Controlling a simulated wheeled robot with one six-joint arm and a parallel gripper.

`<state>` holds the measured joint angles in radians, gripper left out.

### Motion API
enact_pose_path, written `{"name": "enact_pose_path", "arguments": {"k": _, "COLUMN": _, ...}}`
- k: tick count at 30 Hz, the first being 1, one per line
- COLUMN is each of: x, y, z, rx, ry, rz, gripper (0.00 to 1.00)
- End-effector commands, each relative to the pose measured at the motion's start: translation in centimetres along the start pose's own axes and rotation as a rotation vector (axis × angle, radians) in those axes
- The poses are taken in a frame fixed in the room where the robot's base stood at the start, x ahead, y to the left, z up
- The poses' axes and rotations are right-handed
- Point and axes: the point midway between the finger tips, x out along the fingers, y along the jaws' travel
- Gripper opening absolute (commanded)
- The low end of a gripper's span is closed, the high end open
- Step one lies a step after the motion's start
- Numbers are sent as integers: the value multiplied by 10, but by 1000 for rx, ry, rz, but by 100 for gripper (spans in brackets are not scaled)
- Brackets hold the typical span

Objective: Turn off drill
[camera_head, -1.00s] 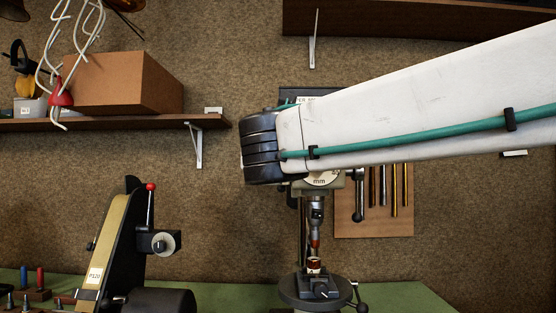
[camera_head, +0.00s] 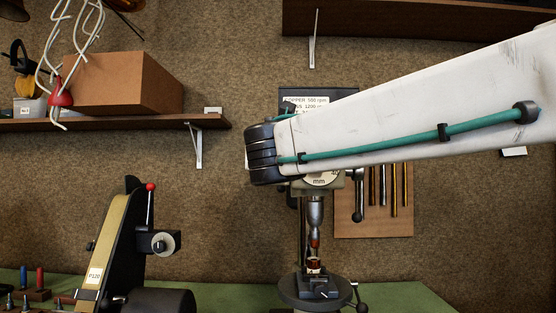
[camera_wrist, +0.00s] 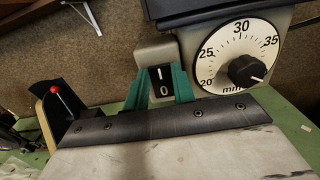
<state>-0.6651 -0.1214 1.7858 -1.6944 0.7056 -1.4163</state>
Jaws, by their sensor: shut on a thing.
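The drill (camera_head: 315,212) stands upright behind my arm in the head view, its chuck above a small reddish-brown piece (camera_head: 313,266) on the drill's table. My arm hides most of the drill's head. In the wrist view, the drill's black rocker switch (camera_wrist: 161,83), marked I above and 0 below, sits on a grey box left of the dial (camera_wrist: 238,55). My gripper (camera_wrist: 160,88) has its teal fingers on either side of the switch, shut on it. I cannot tell which side of the rocker is pressed. The head view hides the fingers.
A belt sander (camera_head: 118,240) with a red-knobbed lever stands to the left on the green bench (camera_head: 222,292). A shelf (camera_head: 110,123) with a cardboard box (camera_head: 120,82) is above it. Rods hang on a wooden board (camera_head: 385,222) right of the drill.

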Motion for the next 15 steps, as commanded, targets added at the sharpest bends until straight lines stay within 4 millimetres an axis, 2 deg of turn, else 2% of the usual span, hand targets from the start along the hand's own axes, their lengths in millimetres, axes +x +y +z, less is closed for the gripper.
{"name": "enact_pose_path", "arguments": {"k": 15, "x": -1, "y": -2, "z": -11, "rx": -5, "ry": -304, "rz": -8, "gripper": 3}}
